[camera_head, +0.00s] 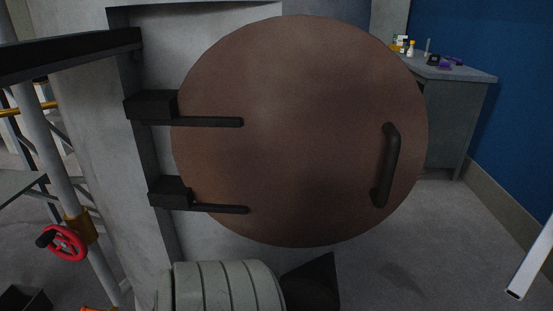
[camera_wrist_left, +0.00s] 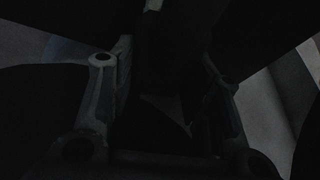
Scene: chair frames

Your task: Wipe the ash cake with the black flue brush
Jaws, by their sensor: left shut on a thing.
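In the left wrist view, which is very dark, my left gripper (camera_wrist_left: 165,75) is shut on a black thing (camera_wrist_left: 170,30) between its fingers. It appears to be the black flue brush, but its bristles and outline cannot be made out. I do not see the ash cake in either view. A large round brown door (camera_head: 300,130) fills the middle of the head view, with two black hinge straps on its left and a black bar handle (camera_head: 388,165) on its right. No gripper touches this handle in view. My right gripper is not in view.
A grey ribbed form (camera_head: 228,286) and a black pointed shape (camera_head: 318,284) show at the bottom edge. A red handwheel (camera_head: 68,243) on a pipe stands at left. A grey bench (camera_head: 460,76) with small items stands at back right. A white bar (camera_head: 532,258) enters at right.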

